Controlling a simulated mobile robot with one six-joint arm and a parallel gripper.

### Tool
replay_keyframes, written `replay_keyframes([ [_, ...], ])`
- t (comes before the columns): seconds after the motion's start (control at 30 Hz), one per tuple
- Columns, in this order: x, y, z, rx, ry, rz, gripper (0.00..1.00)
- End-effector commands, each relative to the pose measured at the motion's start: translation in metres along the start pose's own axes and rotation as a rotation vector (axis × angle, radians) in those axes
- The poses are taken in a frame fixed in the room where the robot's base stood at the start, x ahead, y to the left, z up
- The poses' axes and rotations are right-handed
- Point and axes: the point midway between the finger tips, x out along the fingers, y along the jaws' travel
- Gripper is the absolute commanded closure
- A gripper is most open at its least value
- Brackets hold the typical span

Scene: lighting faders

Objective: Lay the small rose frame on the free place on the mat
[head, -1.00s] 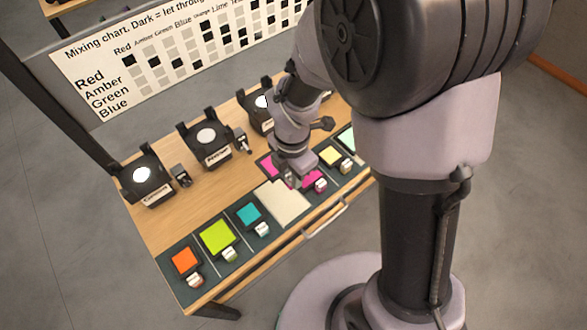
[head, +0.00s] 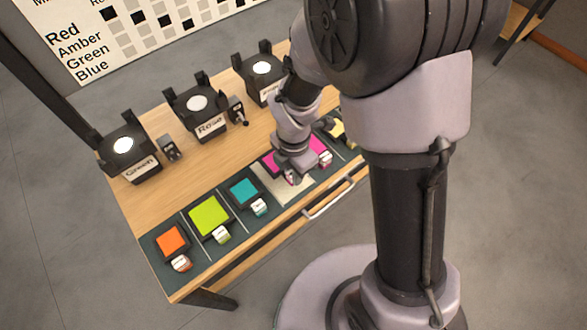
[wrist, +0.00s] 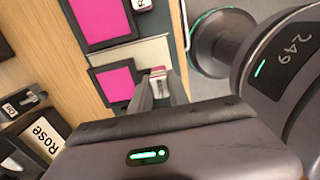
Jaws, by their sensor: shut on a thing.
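The small rose frame is a pink square in a dark border, with a small tab. In the wrist view, the frame (wrist: 117,82) extends left from my gripper (wrist: 157,88), which is shut at its tab. In the head view, the frame (head: 271,163) partly shows left of my gripper (head: 291,178). It is over or on the pale free place (head: 283,190) of the dark mat (head: 203,256); I cannot tell whether it touches. The pale place also shows in the wrist view (wrist: 143,50), between the held frame and another, larger pink frame (wrist: 103,18).
Orange (head: 171,240), lime (head: 209,215) and teal (head: 244,191) frames lie left on the mat. The larger pink frame (head: 319,146) and a yellow frame (head: 337,129) are to the right. Several black lamps, one labelled Rose (head: 198,108), stand behind. Bare wood lies between.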

Motion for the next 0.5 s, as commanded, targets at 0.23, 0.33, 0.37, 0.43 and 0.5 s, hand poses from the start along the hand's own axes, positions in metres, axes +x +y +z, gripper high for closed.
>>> replay_keyframes([
  [0.23, 0.0125, 0.0002, 0.0001, 0.0, 0.0, 0.001, 1.0],
  [0.33, 0.0122, 0.0002, 0.0001, 0.0, 0.0, 0.001, 1.0],
  [0.37, 0.0121, 0.0002, 0.0001, 0.0, 0.0, 0.001, 1.0],
  [0.43, 0.0119, 0.0002, 0.0001, 0.0, 0.0, 0.001, 1.0],
  [0.5, 0.0118, 0.0002, 0.0, 0.0, 0.0, 0.001, 1.0],
])
